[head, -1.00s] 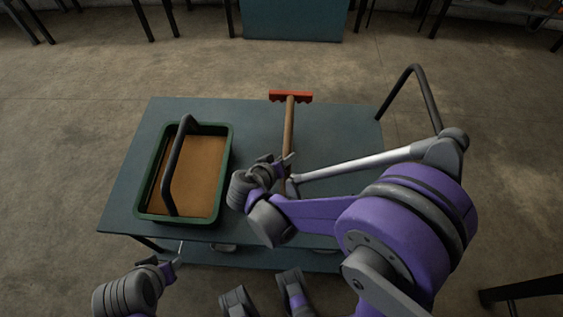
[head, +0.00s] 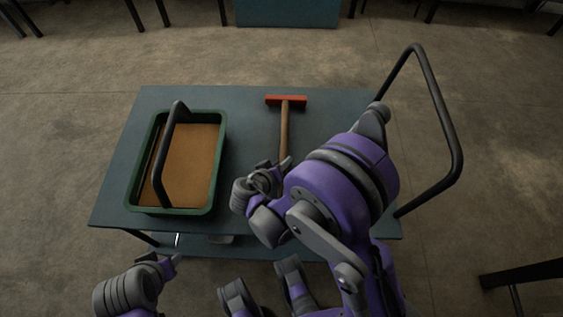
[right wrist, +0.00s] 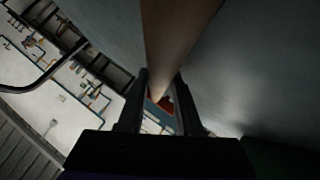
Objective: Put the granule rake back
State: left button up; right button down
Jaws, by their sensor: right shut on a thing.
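The granule rake (head: 285,125) has a red head and a brown wooden handle. It is over the right half of the blue-grey cart top (head: 245,120), head toward the far edge. My right gripper (head: 281,166) is shut on the near part of the handle, which also shows between its fingers in the right wrist view (right wrist: 175,45). I cannot tell whether the rake touches the cart top. My left gripper (head: 166,262) is low at the left, in front of the cart; its fingers are too small to judge.
A green tray (head: 221,150) of tan granules, with a dark arched handle (head: 162,160), stands on the cart's left half. A dark push handle (head: 452,120) rises at the cart's right. The cart top between tray and rake is clear.

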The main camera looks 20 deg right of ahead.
jog(key=shift+f, duration=0.2)
jog(key=c, duration=0.6)
grip_release()
jog(key=shift+r, duration=0.1)
jog(key=shift+r, duration=0.2)
jog(key=p+v, duration=0.2)
jog(key=v, duration=1)
jog(key=shift+s+d+r+n+g+y, duration=0.4)
jog(key=shift+s+d+r+y, duration=0.4)
jog(key=shift+s+d+y, duration=0.85)
jog(key=shift+s+d+r+n+g+y, duration=0.35)
jog(key=shift+s+r+y, duration=0.7)
jog(key=shift+s, duration=1.15)
jog(key=shift+s+d+r+n+g+y, duration=0.25)
jog(key=shift+s+d+r+n+y, duration=0.3)
jog(key=shift+s+d+y, duration=1)
